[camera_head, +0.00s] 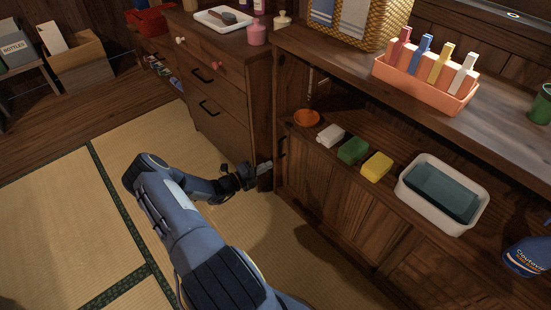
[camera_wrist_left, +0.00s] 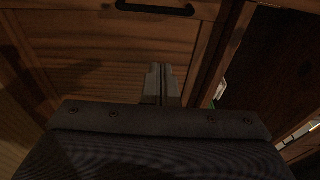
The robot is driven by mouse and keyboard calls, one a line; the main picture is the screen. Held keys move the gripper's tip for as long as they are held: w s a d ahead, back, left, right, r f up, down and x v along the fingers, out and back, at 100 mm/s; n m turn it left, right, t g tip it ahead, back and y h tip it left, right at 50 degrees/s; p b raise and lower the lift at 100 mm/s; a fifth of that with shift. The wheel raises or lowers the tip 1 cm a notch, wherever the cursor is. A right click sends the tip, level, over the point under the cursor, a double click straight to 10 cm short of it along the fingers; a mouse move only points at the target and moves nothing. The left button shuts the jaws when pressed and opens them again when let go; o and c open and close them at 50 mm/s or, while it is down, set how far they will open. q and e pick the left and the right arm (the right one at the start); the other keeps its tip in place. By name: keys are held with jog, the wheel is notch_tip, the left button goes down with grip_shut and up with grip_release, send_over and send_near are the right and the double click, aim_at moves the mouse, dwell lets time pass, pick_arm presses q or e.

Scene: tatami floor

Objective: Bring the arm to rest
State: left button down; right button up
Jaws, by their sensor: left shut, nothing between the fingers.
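My left arm (camera_head: 190,230) reaches in from the bottom of the head view, over the tatami. Its left gripper (camera_head: 264,168) is beside the lower corner of the wooden drawer cabinet (camera_head: 225,125). In the left wrist view the two fingers of the left gripper (camera_wrist_left: 161,82) are together, with nothing between them. They point toward a wooden drawer front with a dark handle (camera_wrist_left: 155,8). I cannot tell whether the fingertips touch the wood. My right gripper is not in view.
An open shelf cabinet (camera_head: 335,215) stands right of the drawers. It holds an orange bowl (camera_head: 307,118), white, green and yellow blocks, and a white tub (camera_head: 410,200). An orange caddy (camera_head: 425,90) with bottles stands on top. Tatami (camera_head: 60,220) at left is clear.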

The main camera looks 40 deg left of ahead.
pick_arm(q)
jog(key=s+d+r+m+g+h, duration=0.1)
jog(key=d+r+m+g+h, duration=0.85)
jog(key=d+r+m, duration=1.45)
jog(key=s+d+r+m+g+y, duration=0.1)
jog(key=s+d+r+m+y, duration=0.15)
jog(key=s+m, duration=0.5)
jog(key=s+d+r+m+g+y, duration=0.15)
jog(key=s+m+y, duration=0.25)
jog(key=s+m, duration=0.4)
jog(key=s+d+r+m+y, duration=0.3)
jog(key=s+m, duration=0.3)
jog(key=m, duration=0.4)
notch_tip(320, 180, up, 32)
jog(key=p, duration=3.2)
jog(key=shift+r, duration=0.1)
